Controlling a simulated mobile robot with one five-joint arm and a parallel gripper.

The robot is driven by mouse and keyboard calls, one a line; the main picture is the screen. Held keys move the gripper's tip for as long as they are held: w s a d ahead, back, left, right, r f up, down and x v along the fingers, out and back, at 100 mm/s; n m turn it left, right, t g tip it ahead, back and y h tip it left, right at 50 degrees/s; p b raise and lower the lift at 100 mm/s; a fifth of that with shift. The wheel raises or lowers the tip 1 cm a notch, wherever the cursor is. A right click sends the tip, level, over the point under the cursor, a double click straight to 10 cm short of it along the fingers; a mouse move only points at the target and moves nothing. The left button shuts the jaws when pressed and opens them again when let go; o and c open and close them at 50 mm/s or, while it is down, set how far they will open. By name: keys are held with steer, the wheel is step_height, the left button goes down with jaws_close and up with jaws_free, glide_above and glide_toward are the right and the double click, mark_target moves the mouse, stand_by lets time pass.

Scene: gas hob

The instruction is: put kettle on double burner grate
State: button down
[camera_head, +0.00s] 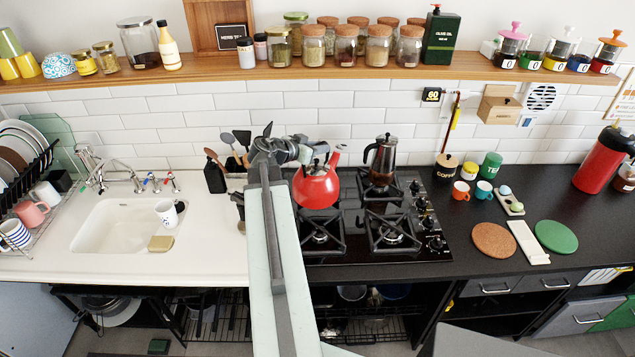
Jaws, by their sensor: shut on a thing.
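The red kettle (318,190) is over the back left part of the black gas hob (432,256), with its spout to the upper right. My gripper (305,154) is at the kettle's handle, shut on it; its fingertips are small and partly hidden. The kettle looks upright. I cannot tell whether its base touches the grate beneath, which it mostly hides. The front left grate (341,238) and the front right grate (412,238) are bare. The back right grate (362,190) bears a moka pot (383,163). I cannot tell which one is the double burner grate.
My arm crosses the counter left of the hob. Utensils stand behind it, beside a black bottle (214,177). A white sink (115,224) is on the left. Right of the hob are small cups, a cork mat (494,240) and a green mat (556,236). A jar shelf (200,76) runs above.

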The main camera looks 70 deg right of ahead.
steer(key=shift+w+r, duration=0.1)
steer(key=shift+w+d, duration=0.2)
steer(key=w+d+r+p, duration=0.2)
steer(key=d, duration=0.5)
steer(key=w+d+r+p, duration=0.2)
steer(key=d, duration=0.4)
step_height(320, 180, down, 10)
steer(key=b, duration=0.9)
steer(key=shift+s+b, duration=0.2)
steer(key=shift+b, duration=0.15)
steer(key=c, duration=1.3)
jaws_free()
